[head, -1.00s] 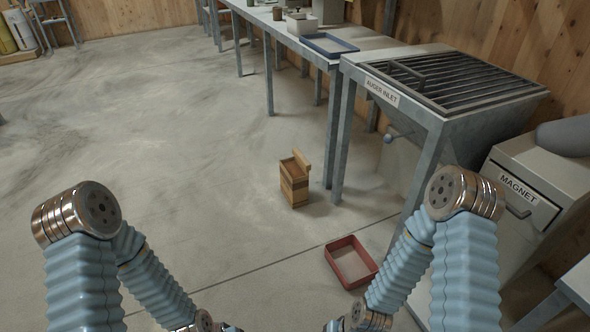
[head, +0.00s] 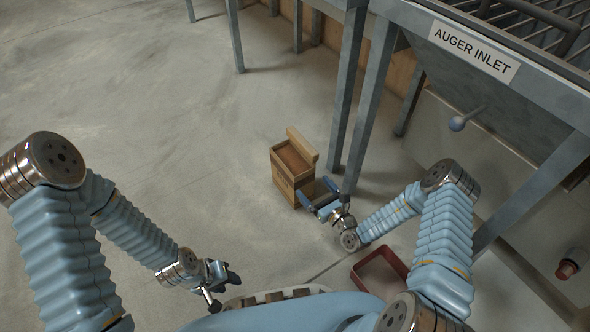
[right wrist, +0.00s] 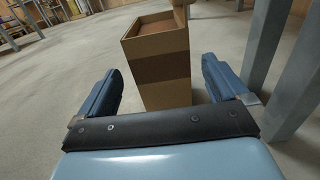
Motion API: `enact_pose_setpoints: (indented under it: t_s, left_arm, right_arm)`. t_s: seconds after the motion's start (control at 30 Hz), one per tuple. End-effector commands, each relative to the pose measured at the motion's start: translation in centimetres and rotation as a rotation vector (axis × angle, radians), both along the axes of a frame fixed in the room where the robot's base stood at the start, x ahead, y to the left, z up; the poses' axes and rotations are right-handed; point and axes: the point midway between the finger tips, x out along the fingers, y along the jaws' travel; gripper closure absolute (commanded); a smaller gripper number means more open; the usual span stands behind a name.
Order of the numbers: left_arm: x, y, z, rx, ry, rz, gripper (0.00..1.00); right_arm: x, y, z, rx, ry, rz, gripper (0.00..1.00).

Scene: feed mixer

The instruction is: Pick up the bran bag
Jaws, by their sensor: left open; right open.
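A brown box-shaped bag with an open top (head: 285,180), seemingly the bran bag, stands upright on the floor beside a table leg. Its marking is too small to read. My right gripper (head: 315,190) is open and empty, low at the bag's right side in the head view. In the right wrist view the bag (right wrist: 163,70) stands ahead, framed between the two blue fingers of the right gripper (right wrist: 160,80), with a gap on each side. I cannot tell whether the fingertips reach past its near face. My left gripper (head: 222,275) is open and empty near my body.
A red tray (head: 381,268) lies on the floor at the right, partly hidden by my right arm. Grey metal legs (head: 362,110) and the auger inlet (head: 472,50) stand just right of the bag. The floor to the left is clear.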

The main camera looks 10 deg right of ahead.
Motion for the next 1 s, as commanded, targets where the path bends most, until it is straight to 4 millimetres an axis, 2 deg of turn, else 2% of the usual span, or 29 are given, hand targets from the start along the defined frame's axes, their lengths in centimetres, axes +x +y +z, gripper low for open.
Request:
enact_pose_setpoints:
  t_s: [0.1,0.2,0.43,0.7,1.0]
  left_arm:
    - [0.0,0.0,-0.8,0.000,-0.002,0.002,0.57]
    - [0.1,0.0,-1.1,0.000,-0.002,0.002,0.57]
    - [0.1,0.0,-1.5,0.001,-0.004,0.003,0.57]
    - [0.2,0.1,-2.6,0.002,-0.006,0.004,0.57]
    - [0.2,0.1,-2.6,0.002,-0.007,0.004,0.57]
  right_arm:
    - [2.4,1.1,-0.1,0.000,-0.003,0.004,0.00]
    - [4.0,1.8,-0.1,0.000,-0.002,0.005,0.00]
    - [5.8,2.6,-0.1,0.000,-0.001,0.007,0.00]
    - [9.7,4.2,-0.1,-0.001,-0.001,0.008,0.00]
    - [10.2,4.4,0.1,0.001,0.002,0.007,0.00]
